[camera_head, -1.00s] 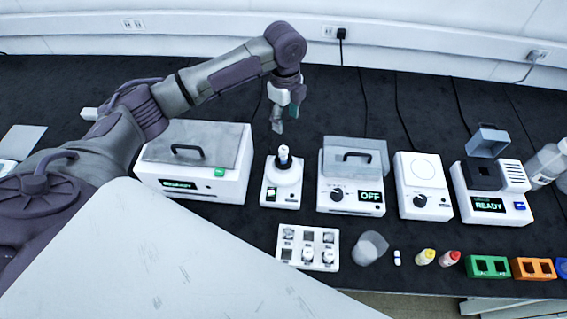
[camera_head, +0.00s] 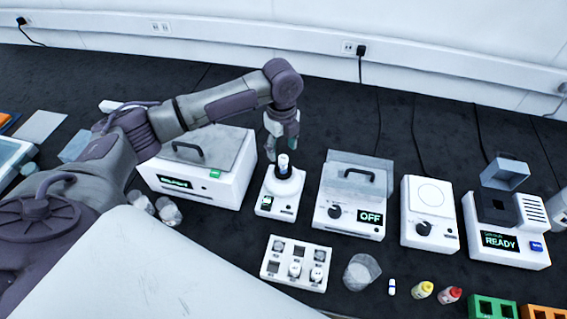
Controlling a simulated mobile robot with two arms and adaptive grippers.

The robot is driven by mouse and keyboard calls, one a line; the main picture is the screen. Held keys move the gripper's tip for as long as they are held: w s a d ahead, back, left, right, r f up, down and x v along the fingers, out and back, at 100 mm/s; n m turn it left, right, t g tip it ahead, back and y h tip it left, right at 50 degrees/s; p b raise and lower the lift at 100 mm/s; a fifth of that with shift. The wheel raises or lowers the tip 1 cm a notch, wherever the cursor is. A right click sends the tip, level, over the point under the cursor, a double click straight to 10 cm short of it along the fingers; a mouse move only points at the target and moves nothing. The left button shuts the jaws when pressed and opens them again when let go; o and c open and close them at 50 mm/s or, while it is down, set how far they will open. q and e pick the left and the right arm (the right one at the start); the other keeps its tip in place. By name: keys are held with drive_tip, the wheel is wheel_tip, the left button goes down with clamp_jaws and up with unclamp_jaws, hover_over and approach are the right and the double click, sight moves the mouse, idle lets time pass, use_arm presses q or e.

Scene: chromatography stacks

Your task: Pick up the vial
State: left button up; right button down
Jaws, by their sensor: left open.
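A white-capped vial (camera_head: 283,163) stands upright on the white mixer-like device (camera_head: 279,198) in the middle of the bench. My left gripper (camera_head: 281,148) is open, pointing down just behind and above the vial. Its fingers appear on either side of the vial's top; I cannot tell whether they touch it. Further white-capped vials sit in the white rack (camera_head: 269,269) in front. My right gripper is not in view.
A lidded box device (camera_head: 235,186) stands left of the mixer. A device reading OFF (camera_head: 330,226), a round-plate device (camera_head: 420,235) and one reading READY (camera_head: 525,258) stand right. A clear beaker (camera_head: 361,272), yellow bottle (camera_head: 423,290) and red bottle (camera_head: 450,295) stand in front.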

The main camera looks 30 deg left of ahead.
sight(283, 158)
use_arm(q)
drive_tip(key=shift+f, duration=0.25)
wheel_tip(283, 158, down, 4)
drive_tip(key=shift+d+f+p, duration=0.15)
drive_tip(key=shift+f+p, duration=0.05)
drive_tip(key=shift+p, duration=0.7)
drive_tip(key=shift+f, duration=0.3)
clamp_jaws()
drive_tip(key=shift+r, duration=0.1)
